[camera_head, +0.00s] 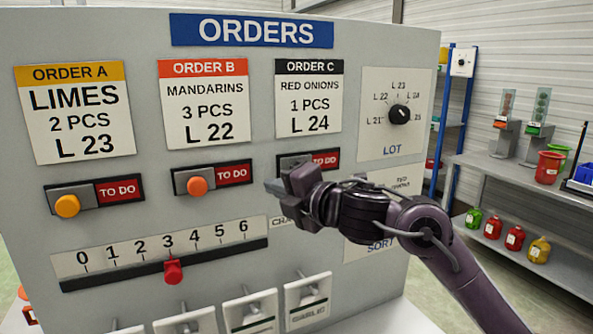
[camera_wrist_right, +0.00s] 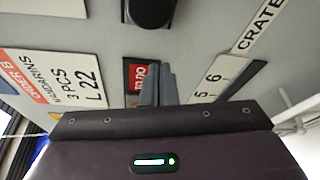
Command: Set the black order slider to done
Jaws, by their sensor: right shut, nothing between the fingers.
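The order C card (camera_head: 309,99) has a black header. Below it is its slider: a grey plate (camera_head: 291,161) at the left end and a red TO DO sign (camera_head: 326,159) at the right, both partly behind my right gripper. The slider's knob is hidden in the head view. In the right wrist view a dark rounded knob (camera_wrist_right: 150,11) is cut by the top edge, apparently this slider's. My right gripper (camera_head: 274,187) is shut and empty, its fingertips low and left of the slider. The fingers also show in the right wrist view (camera_wrist_right: 158,86). My left gripper is out of view.
Left of it are the orange-knob slider (camera_head: 197,186) of order B and the yellow-knob slider (camera_head: 68,205) of order A, both showing TO DO. Below runs the number rail with a red knob (camera_head: 173,271) at 3. The lot dial (camera_head: 399,114) is at upper right.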

